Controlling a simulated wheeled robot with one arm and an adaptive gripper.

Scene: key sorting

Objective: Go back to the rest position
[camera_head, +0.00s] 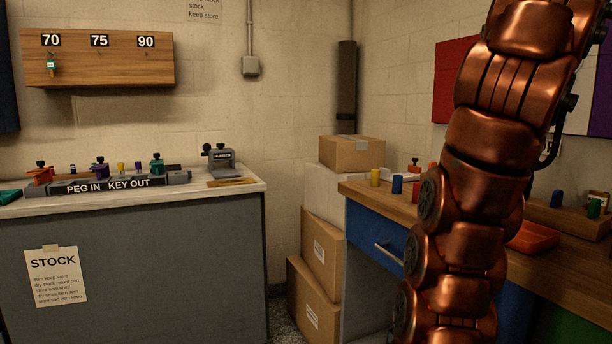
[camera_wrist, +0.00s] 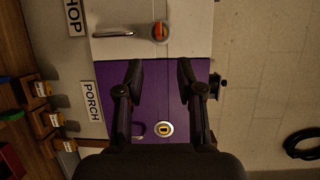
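My gripper (camera_wrist: 160,72) shows in the wrist view with its two dark fingers spread apart and nothing between them. Behind the fingers is a purple panel (camera_wrist: 158,95), beside a PORCH label (camera_wrist: 91,101). A round lock (camera_wrist: 164,129) with a yellowish centre sits on this panel, between the finger bases. In the head view my copper arm fills much of the right side, and my gripper is out of that picture.
A wooden bench (camera_head: 427,208) with coloured pegs and an orange tray (camera_head: 534,237) lies around my arm. Cardboard boxes (camera_head: 352,153) stand in the corner. A grey counter (camera_head: 150,264) is at left, below a hook board (camera_head: 98,62) holding one tagged key.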

